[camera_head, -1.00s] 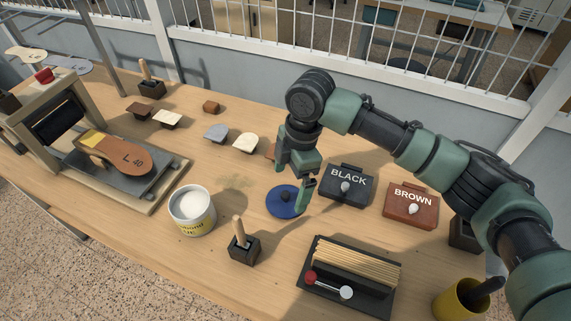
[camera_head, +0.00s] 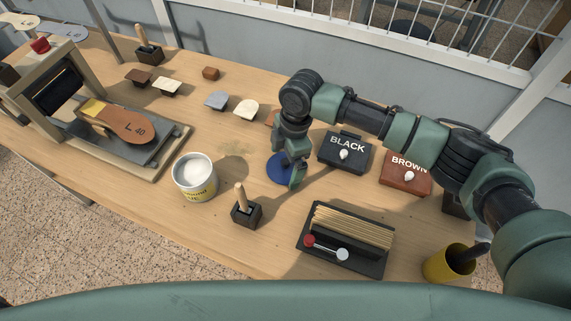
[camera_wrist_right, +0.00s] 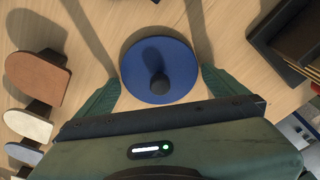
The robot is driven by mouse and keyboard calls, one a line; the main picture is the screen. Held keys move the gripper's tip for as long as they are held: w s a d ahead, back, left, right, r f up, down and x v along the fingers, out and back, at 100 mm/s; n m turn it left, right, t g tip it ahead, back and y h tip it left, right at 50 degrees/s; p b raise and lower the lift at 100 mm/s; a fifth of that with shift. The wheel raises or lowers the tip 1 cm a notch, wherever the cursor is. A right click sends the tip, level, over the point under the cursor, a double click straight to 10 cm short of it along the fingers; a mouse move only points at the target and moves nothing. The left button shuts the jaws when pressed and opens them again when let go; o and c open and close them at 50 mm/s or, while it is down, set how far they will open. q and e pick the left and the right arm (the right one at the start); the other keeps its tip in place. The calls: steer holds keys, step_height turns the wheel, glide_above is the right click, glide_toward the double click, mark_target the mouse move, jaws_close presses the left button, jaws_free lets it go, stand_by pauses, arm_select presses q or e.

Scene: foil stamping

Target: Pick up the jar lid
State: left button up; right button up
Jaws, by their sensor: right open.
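The jar lid is a blue disc with a dark round knob. In the head view the lid (camera_head: 278,168) lies on the table, partly hidden by my right gripper (camera_head: 296,178). In the right wrist view the lid (camera_wrist_right: 140,75) lies flat, with its knob (camera_wrist_right: 158,83) near the middle. There my right gripper (camera_wrist_right: 160,90) is open, its green fingers on either side of the lid's near part. I cannot tell whether they touch the rim. The open white jar (camera_head: 194,180) stands to the left in the head view. My left gripper is not in view.
The black box (camera_head: 343,152) and the brown box (camera_head: 405,174) stand right of the lid. A brush in a dark holder (camera_head: 246,210) and a black rack of thin boards (camera_head: 345,240) stand in front. A yellow cup (camera_head: 447,265) is at the right. Bare table lies between jar and lid.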

steer(key=c, duration=1.1)
steer(key=shift+r, duration=0.15)
